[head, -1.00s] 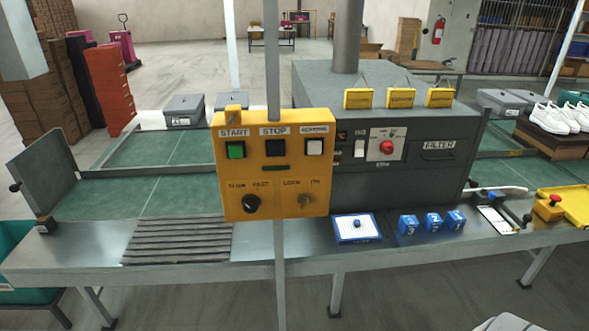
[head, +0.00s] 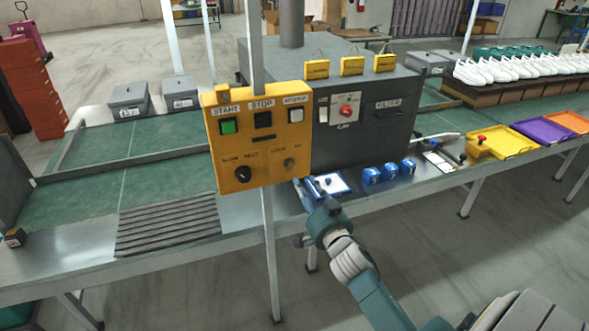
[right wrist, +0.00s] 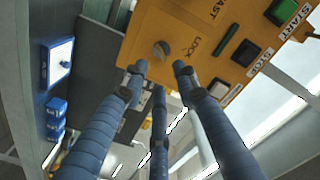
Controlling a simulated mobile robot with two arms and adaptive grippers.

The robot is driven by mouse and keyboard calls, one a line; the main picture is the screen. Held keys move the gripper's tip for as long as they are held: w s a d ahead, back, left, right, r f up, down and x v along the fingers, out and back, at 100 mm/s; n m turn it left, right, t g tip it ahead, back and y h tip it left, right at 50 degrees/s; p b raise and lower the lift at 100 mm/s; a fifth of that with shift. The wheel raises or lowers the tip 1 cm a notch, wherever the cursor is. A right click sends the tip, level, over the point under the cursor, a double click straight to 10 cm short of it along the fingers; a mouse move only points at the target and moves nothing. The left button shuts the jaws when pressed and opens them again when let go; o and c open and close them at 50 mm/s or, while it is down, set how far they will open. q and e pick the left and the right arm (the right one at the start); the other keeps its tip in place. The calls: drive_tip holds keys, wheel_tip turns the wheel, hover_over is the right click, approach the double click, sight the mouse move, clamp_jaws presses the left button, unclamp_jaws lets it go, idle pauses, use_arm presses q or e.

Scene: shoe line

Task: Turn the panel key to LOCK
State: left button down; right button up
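The yellow control panel (head: 262,172) stands on a post in the head view. Its key (head: 289,163) sits at the lower right, under the LOCK and ON labels. In the right wrist view the key (right wrist: 161,50) shows on the panel face near the LOCK label; its exact angle is hard to tell. My right gripper (head: 304,187) is just below and right of the panel's lower right corner. In the right wrist view its fingers (right wrist: 158,72) are spread and empty, with the key beyond and between their tips, apart from them. My left gripper is not in view.
A black knob (head: 243,174) is left of the key, with a green START button (head: 229,126) above. The dark machine (head: 350,140) stands behind the panel. A blue-edged white pad (head: 328,185) and blue blocks (head: 371,175) lie on the bench nearby.

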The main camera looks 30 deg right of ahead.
sight(290, 164)
drive_tip(key=p+x, duration=0.1)
drive_tip(key=x, duration=0.8)
drive_tip(key=shift+w+a, duration=0.1)
clamp_jaws()
